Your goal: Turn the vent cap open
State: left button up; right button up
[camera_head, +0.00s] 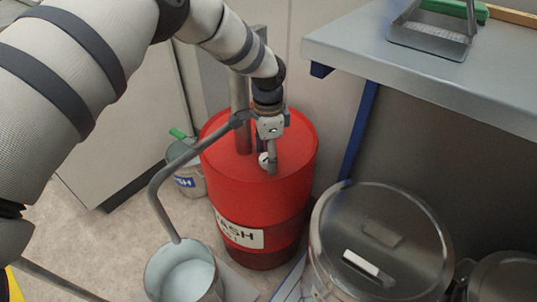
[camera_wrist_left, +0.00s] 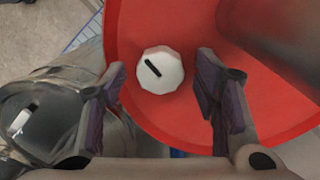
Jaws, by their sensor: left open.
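The vent cap (camera_wrist_left: 160,70) is a white, many-sided knob with a black bar mark, on top of the red drum (camera_head: 224,185). In the head view the cap (camera_head: 263,158) shows small beside my left gripper. My left gripper (camera_wrist_left: 162,95) is open in the wrist view, its purple-padded fingers on either side of the cap and apart from it. In the head view my left gripper (camera_head: 270,160) points down over the drum top and partly hides the cap. My right gripper is not in view.
A grey pump pipe (camera_head: 160,190) rises from the drum and curves down to a bucket (camera_head: 152,275). A lidded metal pot (camera_head: 400,225) stands right of the drum. A steel bench (camera_head: 400,60) holds a tray (camera_head: 432,38). A small can (camera_head: 188,180) stands behind left.

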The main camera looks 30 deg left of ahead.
pick_arm(q)
jog(key=shift+f, duration=0.1)
jog(key=c, duration=1.1)
jog(key=shift+c, duration=0.2)
